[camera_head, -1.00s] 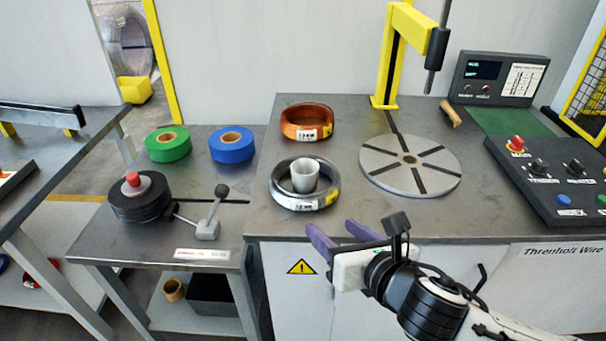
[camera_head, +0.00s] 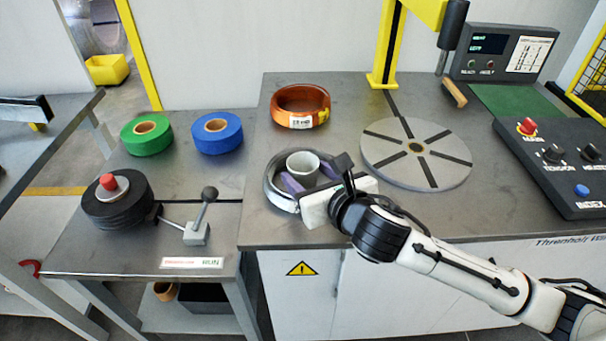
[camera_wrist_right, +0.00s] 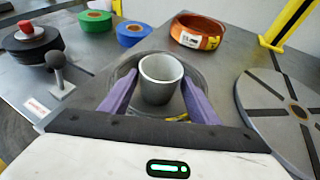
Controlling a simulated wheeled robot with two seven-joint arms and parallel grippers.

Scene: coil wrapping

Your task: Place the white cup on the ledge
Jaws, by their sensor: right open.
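The white cup (camera_head: 303,164) stands upright inside the ring of a grey wire coil (camera_head: 273,187) on the main table. In the right wrist view the cup (camera_wrist_right: 160,78) sits between the two purple fingers of my right gripper (camera_wrist_right: 158,98), which is open around it. In the head view my right gripper (camera_head: 306,183) reaches in from the right, and its fingers partly hide the coil and the cup's lower part. I cannot tell whether a finger touches the cup. No ledge can be told apart for certain. My left gripper is not in view.
An orange coil (camera_head: 300,106) lies behind the cup. A round slotted turntable (camera_head: 416,153) is to the right, with a yellow post (camera_head: 386,50) behind it. Green tape (camera_head: 147,135), blue tape (camera_head: 217,133) and a lever (camera_head: 203,213) are on the lower left table.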

